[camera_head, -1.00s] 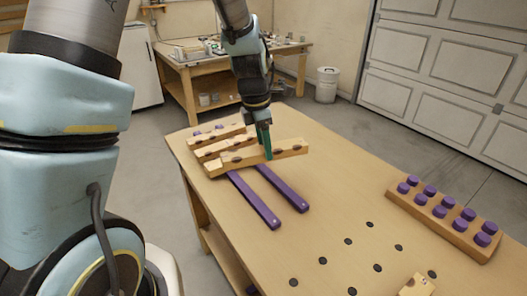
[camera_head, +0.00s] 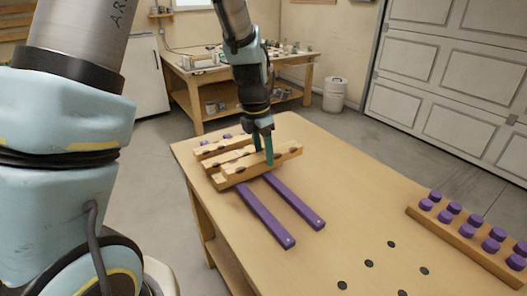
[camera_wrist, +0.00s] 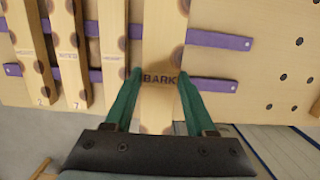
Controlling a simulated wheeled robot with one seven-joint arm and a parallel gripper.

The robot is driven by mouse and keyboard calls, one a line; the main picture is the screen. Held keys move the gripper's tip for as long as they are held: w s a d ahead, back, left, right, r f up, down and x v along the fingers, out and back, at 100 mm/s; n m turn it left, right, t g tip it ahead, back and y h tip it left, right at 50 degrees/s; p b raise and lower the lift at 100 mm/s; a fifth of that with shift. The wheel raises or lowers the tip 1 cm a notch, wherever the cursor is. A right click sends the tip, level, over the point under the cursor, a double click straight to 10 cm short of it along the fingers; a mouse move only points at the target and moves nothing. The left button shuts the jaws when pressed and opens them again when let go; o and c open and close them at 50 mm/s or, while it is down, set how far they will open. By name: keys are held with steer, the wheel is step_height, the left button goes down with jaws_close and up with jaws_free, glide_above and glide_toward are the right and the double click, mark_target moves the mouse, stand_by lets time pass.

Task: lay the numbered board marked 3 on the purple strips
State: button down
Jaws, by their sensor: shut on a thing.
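My gripper (camera_head: 263,147) is shut on a pale wooden board (camera_head: 287,156), the nearest of the boards at the bench's far end. In the wrist view, my gripper (camera_wrist: 160,75) grips this board (camera_wrist: 164,35) by its sides, across the word "BARK". No number shows on it. It crosses over both purple strips (camera_head: 296,205), which also show in the wrist view (camera_wrist: 220,40). I cannot tell whether it touches them. Boards marked 2 (camera_wrist: 30,50) and 7 (camera_wrist: 70,55) and a further board (camera_wrist: 112,45) lie to its left across the strips.
A wooden block with purple pegs (camera_head: 470,238) stands at the bench's right side. Dark round spots (camera_head: 368,263) mark the bench top (camera_head: 350,200). The strips' near halves are bare, and the bench around them is clear.

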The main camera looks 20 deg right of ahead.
steer(key=shift+f+b, duration=1.9)
steer(key=shift+f, duration=1.75)
steer(key=shift+p, duration=0.35)
steer(key=shift+f, duration=0.1)
steer(key=shift+f, duration=0.5)
steer(key=shift+f, duration=0.3)
steer(key=shift+f+p, duration=0.2)
steer(key=shift+p, duration=0.2)
stand_by(0.9)
